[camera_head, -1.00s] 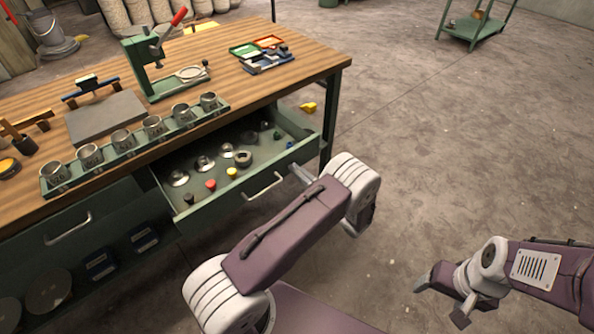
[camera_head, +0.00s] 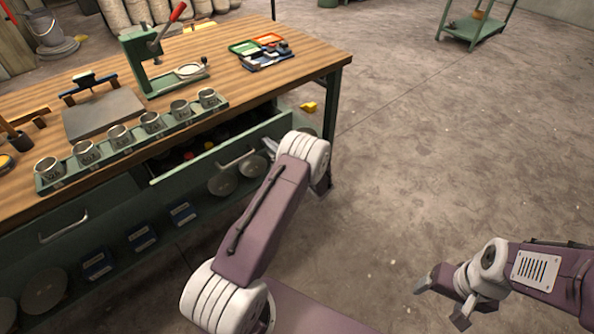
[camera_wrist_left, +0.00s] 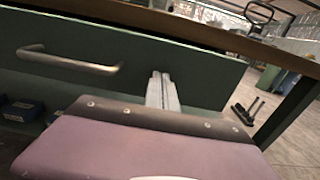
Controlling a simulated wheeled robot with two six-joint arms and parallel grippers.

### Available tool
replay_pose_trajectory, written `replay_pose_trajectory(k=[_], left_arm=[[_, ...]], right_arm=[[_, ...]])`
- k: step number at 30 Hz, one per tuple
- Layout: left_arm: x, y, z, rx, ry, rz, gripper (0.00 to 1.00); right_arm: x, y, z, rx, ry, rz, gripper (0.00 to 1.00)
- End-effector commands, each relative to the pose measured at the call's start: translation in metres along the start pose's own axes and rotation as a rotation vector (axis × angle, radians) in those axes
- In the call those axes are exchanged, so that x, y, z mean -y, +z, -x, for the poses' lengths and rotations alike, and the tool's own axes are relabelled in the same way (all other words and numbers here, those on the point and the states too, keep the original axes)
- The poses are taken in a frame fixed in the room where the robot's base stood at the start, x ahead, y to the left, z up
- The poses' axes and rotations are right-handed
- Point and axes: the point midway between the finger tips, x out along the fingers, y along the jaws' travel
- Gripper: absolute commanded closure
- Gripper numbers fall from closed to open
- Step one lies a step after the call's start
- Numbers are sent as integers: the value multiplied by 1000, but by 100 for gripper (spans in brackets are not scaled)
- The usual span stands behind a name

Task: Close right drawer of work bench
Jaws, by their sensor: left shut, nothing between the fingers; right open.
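The right drawer (camera_head: 215,155) of the wooden-topped work bench (camera_head: 225,88) is partly open, with a narrow gap showing dark contents behind its green front. Its metal handle (camera_head: 236,158) is on the front. My left gripper (camera_head: 271,149) is shut and empty, its tips at the right part of the drawer front. In the left wrist view the shut fingers (camera_wrist_left: 162,90) reach the green front (camera_wrist_left: 205,75), to the right of the handle (camera_wrist_left: 68,60); they appear to touch it. My right gripper (camera_head: 438,298) is open and empty, away from the bench at lower right.
A shut left drawer with a handle (camera_head: 63,228) is beside it. A rack of metal cups (camera_head: 135,140) stands along the bench's front edge. Round plates (camera_head: 222,182) and blue boxes (camera_head: 142,237) lie on the lower shelf.

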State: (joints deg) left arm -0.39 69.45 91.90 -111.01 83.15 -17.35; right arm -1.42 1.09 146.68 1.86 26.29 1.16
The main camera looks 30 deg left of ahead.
Motion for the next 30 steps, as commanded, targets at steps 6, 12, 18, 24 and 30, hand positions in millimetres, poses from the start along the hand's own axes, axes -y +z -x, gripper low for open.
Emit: replay_pose_trajectory(k=[6,12,18,24,30], left_arm=[[-1,-4,-50,0,3,2,100],[0,-3,-80,1,1,2,100],[0,-2,-95,0,0,1,100],[0,1,-100,2,0,0,100],[0,3,-101,6,-1,3,100]], right_arm=[[0,2,-21,0,0,0,25],[-1,3,-32,0,0,0,25],[-1,4,-38,0,0,0,25],[-1,4,-38,0,0,0,25],[-1,4,-38,0,0,0,25]])
